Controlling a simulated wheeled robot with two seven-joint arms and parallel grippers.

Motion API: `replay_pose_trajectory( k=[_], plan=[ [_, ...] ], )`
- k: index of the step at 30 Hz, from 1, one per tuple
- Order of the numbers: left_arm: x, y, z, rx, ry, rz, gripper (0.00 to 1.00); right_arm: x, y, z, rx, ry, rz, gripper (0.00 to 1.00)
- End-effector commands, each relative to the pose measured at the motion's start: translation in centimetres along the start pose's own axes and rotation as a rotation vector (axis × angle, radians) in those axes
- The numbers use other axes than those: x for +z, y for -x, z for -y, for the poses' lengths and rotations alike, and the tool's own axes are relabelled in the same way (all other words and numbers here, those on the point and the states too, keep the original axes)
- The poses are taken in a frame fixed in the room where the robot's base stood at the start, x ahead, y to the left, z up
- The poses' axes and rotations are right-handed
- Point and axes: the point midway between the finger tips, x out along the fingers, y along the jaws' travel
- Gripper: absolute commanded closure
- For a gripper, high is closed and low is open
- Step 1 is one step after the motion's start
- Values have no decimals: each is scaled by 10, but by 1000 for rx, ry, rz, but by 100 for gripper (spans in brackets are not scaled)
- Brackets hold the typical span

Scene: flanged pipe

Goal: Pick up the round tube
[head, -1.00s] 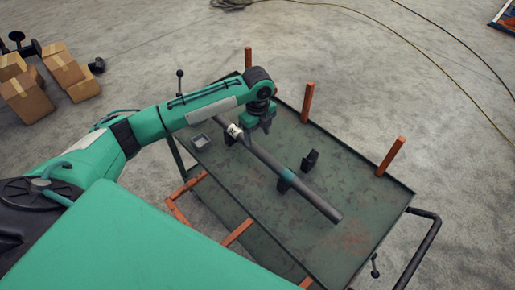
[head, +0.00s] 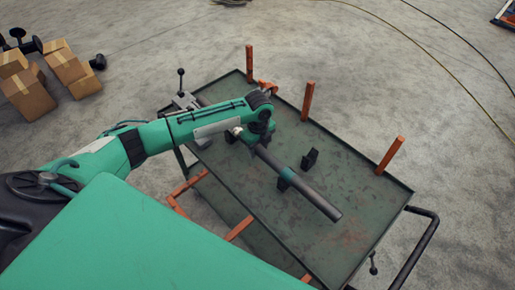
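The round tube (head: 315,195) is long and dark grey, with a teal band, and lies diagonally across the green cart top. Its near right end is in plain view. Small black supports (head: 284,184) sit beneath it. My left arm comes in from the left and crosses over the tube's far part. My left gripper (head: 254,140) is at the tube, just beside a white patch on it. The fingers are small and partly hidden by the wrist, so I cannot tell whether they are open or closed around it. My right gripper is out of view.
The cart (head: 345,235) has a raised rim, upright orange posts (head: 308,101) along its far side and a black handle (head: 423,245) at right. A loose black support (head: 310,159) stands beside the tube. A grey vise (head: 184,101) is at the far left corner. Boxes (head: 66,64) lie on the floor.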

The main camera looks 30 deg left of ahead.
Motion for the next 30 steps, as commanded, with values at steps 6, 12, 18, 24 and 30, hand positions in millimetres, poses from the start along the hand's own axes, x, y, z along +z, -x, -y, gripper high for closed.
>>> replay_pose_trajectory(
  k=[6,12,18,24,30],
  plan=[
    [0,0,0,0,0,0,96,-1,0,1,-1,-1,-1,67],
    [0,2,1,-2,0,0,100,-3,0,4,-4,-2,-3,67],
    [0,4,1,-3,0,0,100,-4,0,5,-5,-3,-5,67],
    [1,17,2,-5,1,0,100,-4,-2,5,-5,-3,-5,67],
    [1,52,2,-7,0,0,100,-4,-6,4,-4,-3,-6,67]
  ],
)
